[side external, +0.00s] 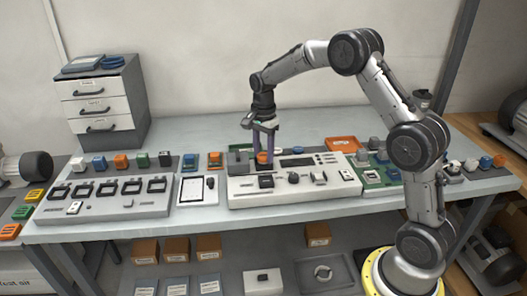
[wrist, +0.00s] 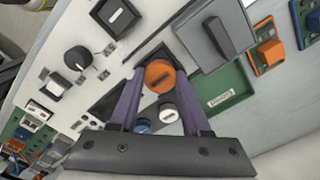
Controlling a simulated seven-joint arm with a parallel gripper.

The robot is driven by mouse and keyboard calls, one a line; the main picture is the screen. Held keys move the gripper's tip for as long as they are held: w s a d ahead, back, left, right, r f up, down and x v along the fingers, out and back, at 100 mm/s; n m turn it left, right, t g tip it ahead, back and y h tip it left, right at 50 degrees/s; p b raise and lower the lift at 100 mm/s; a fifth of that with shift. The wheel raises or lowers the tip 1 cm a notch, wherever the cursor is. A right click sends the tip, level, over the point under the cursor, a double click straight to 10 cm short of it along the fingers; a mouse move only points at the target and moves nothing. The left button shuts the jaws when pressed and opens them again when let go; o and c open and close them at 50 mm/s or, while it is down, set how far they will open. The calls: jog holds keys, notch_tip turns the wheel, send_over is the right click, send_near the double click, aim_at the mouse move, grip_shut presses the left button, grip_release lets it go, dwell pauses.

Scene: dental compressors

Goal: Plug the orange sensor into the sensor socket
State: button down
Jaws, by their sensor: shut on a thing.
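The orange sensor (wrist: 159,76), a round orange cap with a dark label, sits between the purple fingertips of my gripper (wrist: 158,82) in the wrist view. My gripper is shut on it. In the side view my gripper (side external: 263,151) points down over the back left of the white console (side external: 340,186), with the orange sensor (side external: 263,158) low between its fingers. A dark square shape (wrist: 149,50) shows at the sensor's edge in the wrist view; it may be the sensor socket. The sensor's underside is hidden, so I cannot tell whether it is seated.
A white cap (wrist: 168,112) and a blue-and-white cap (wrist: 142,126) show between the fingers. A black knob (wrist: 78,58) and black square part (wrist: 115,17) are on the console.

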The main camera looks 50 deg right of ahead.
jog(key=shift+f, duration=0.5)
dwell(0.3)
jog(key=shift+c, duration=1.4)
grip_release()
jog(key=shift+f, duration=0.1)
jog(key=shift+s, duration=0.15)
jog(key=shift+s+f, duration=0.1)
jog(key=shift+c, duration=0.3)
jog(key=shift+o, duration=0.5)
jog(key=shift+w+r, duration=0.15)
jog(key=shift+r, duration=1.75)
jog(key=shift+w+r, duration=0.1)
jog(key=shift+r, duration=1.8)
jog(key=shift+c, duration=0.3)
grip_shut()
